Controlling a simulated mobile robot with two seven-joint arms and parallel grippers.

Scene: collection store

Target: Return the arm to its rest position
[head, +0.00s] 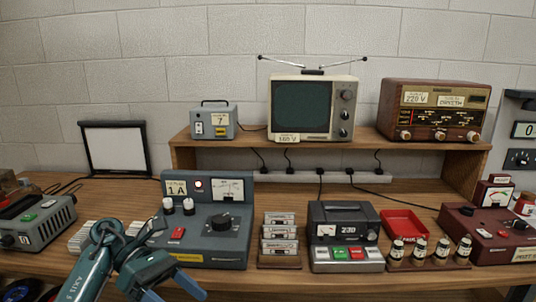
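My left arm comes in at the lower left of the head view, in front of the bench's front edge. Its gripper (172,291) points down and to the right, with its two blue fingers apart at the bottom edge of the picture. I see nothing between the fingers, though their ends are partly cut off. The gripper is just in front of the blue-grey power unit (205,240) marked "1 A", which has a lit red lamp. Whether they touch cannot be told. My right gripper is not in view.
The wooden bench (130,190) holds a grey device (38,222) at left, a dark "230" meter unit (345,222), a red tray (403,224), several small bottles (420,250) and a maroon unit (490,235). A shelf (365,151) carries a television (301,107) and radio (434,109).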

